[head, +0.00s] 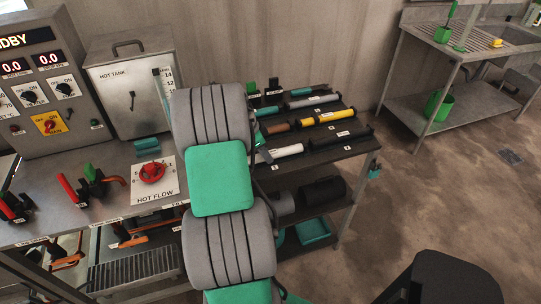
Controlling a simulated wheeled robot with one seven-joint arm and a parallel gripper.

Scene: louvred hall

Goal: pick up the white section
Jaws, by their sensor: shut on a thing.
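The white section (288,150) is a short pale cylinder at the front left of the dark rack top (345,150). My gripper (265,152) shows only as a small dark part at the left end of the white section, beside my arm. It is shut on the white section. My arm hides most of the gripper and the left end of the section. I cannot tell whether the section still touches the rack.
A lower shelf holds a black cylinder (323,191) and teal trays (314,230). The control bench with a red valve wheel (152,171) and hot tank (132,88) stands left. Open floor lies right, before a sink bench (470,55).

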